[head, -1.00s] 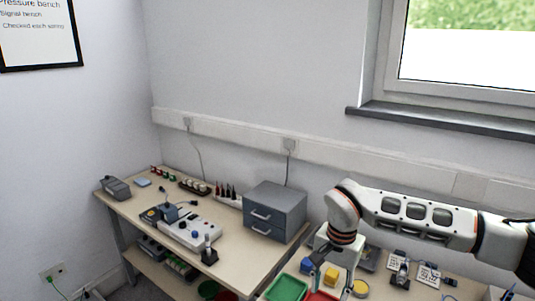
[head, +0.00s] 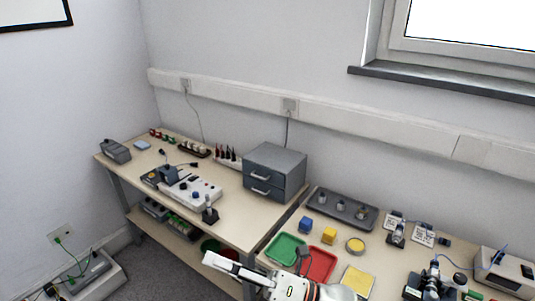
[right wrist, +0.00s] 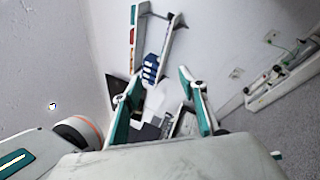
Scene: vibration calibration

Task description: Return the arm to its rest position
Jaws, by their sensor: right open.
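My right arm (head: 305,292) comes in at the bottom edge of the head view, and only its end part shows. My right gripper (head: 232,267) points left there, in front of the near edges of the benches, with nothing seen between its fingers. In the right wrist view the two fingers of the gripper (right wrist: 157,88) stand well apart with green and white sides, open and empty. My left gripper is in neither view.
A grey drawer unit (head: 275,172) stands on the left bench (head: 150,178). Carpet (head: 160,275) lies free at lower left.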

